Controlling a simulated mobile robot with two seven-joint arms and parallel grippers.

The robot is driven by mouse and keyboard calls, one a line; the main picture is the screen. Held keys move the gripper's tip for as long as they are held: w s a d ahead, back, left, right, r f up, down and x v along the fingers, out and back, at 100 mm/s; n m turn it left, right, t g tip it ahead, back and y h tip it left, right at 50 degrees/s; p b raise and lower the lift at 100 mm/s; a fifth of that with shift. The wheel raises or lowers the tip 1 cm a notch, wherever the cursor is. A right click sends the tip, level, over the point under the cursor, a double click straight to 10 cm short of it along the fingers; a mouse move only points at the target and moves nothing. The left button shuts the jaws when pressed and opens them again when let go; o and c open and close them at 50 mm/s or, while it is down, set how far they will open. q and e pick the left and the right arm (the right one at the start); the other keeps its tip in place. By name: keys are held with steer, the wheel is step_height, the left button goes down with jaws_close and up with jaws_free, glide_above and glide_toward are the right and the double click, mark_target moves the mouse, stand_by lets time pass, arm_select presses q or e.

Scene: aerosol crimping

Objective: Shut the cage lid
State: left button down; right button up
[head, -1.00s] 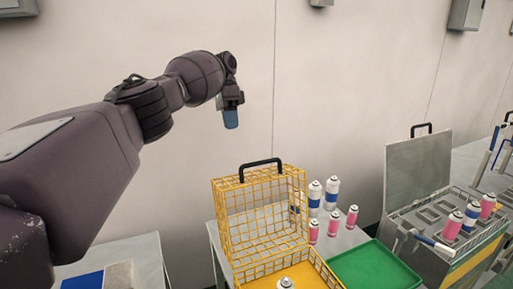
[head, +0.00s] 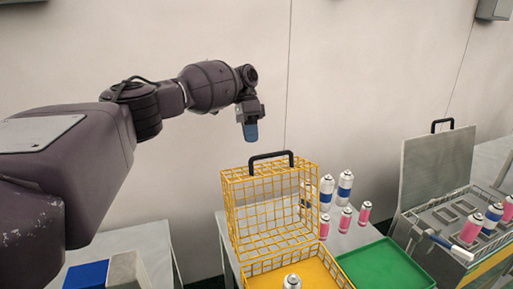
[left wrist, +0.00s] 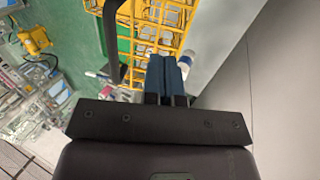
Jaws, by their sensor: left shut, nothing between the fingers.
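The yellow wire cage (head: 285,262) stands on a grey table, its lid (head: 265,208) open and standing upright at the back. A black handle (head: 271,156) sits on the lid's top edge. A can (head: 292,281) stands inside the cage. My left gripper (head: 250,131) is shut and empty, above and slightly left of the handle, apart from it. In the left wrist view the shut blue fingers (left wrist: 167,77) point toward the yellow lid wires (left wrist: 165,25), with the black handle (left wrist: 112,45) to their left. My right gripper is not in view.
A green tray (head: 385,265) lies right of the cage. Several white-blue and pink cans (head: 344,190) stand behind it. A grey case with an open lid (head: 437,165) stands at the right. The wall is behind my left gripper.

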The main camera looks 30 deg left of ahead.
mark_target(257, 169)
arm_select(q)
steer(key=shift+x, duration=0.9)
steer(key=shift+s+d+f, duration=0.1)
steer(key=shift+d+f, duration=0.1)
steer(key=shift+f, duration=0.05)
steer(key=shift+s+d+r+p, duration=0.15)
steer(key=shift+s+d+p, duration=0.3)
steer(key=shift+s+d, duration=0.85)
steer(key=shift+d, duration=0.1)
